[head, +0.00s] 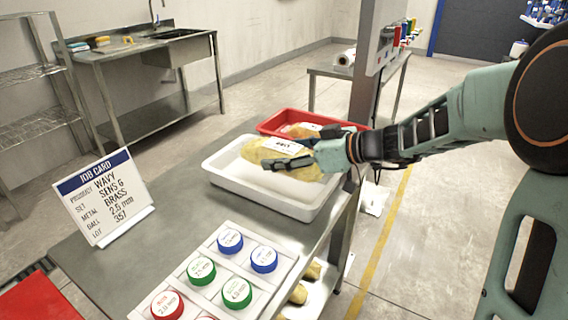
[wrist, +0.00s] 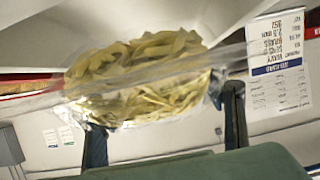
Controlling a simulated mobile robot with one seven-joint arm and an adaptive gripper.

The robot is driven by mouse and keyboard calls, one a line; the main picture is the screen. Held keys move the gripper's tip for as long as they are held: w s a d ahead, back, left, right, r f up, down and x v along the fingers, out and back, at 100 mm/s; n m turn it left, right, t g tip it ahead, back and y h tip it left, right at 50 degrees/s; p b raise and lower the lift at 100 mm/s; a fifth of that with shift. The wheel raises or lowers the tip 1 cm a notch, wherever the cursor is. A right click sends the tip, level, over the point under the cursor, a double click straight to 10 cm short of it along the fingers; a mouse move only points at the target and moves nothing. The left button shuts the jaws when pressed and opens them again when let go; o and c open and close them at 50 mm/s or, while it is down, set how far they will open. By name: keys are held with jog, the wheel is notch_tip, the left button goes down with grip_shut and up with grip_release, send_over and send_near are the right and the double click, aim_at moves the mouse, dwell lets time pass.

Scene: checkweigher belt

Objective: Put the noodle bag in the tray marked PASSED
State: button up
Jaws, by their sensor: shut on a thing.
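The noodle bag (head: 256,152), a clear bag of yellow noodles with a white label, is held in my gripper (head: 287,156) above the white tray (head: 262,199). In the wrist view the noodle bag (wrist: 140,80) lies across between the two fingers of my gripper (wrist: 165,125), with clear film stretching to both sides. The head view does not show clearly whether the bag touches the tray floor. No PASSED mark is readable on any tray.
A red tray (head: 270,121) behind the white one holds another yellow bag (head: 301,130). A job card (head: 103,198) stands at the left of the steel table. A holder with coloured round pieces (head: 230,241) sits in front. A post (head: 368,65) rises behind the trays.

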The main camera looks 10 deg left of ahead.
notch_tip(320, 180, down, 2)
jog(key=shift+d+f, duration=0.1)
jog(key=shift+f, duration=0.1)
jog(key=shift+f+b, duration=0.2)
jog(key=shift+b, duration=0.35)
jog(key=o, duration=1.8)
jog(key=shift+r, duration=0.1)
jog(key=shift+r+p, duration=0.15)
jog(key=shift+p, duration=0.35)
jog(key=shift+d+r, duration=0.1)
jog(key=shift+d, duration=0.2)
jog(key=v, duration=1.1)
jog(key=shift+s+d+p, duration=0.2)
jog(key=shift+s+p, duration=0.05)
jog(key=shift+p, duration=0.1)
